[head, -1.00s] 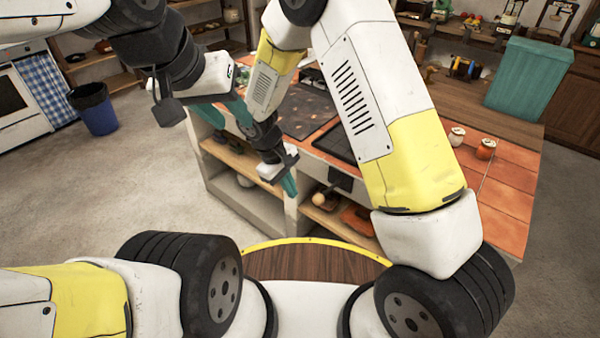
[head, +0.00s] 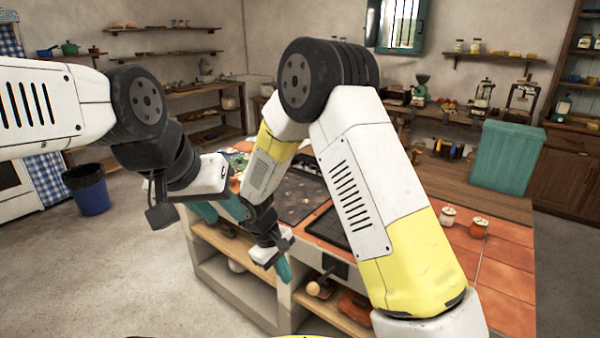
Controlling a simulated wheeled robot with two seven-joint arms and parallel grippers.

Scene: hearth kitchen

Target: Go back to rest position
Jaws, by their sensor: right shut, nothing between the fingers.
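My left gripper (head: 218,207) hangs in front of the counter's left end, with its two teal fingers pointing down and apart. Nothing shows between them. My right gripper (head: 284,269) is lower and a little to the right, at the counter's front side near the open shelves. Its teal fingers are together and hold nothing. My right arm is bent, with its elbow high in the middle of the picture. My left arm comes in from the left edge.
The tiled counter (head: 505,275) stands close in front, with a dark cooktop, two small jars (head: 478,228) and a teal box (head: 507,157). Shelves under it hold a few items. A blue bin (head: 88,190) stands at left on open floor, near a white stove (head: 18,185).

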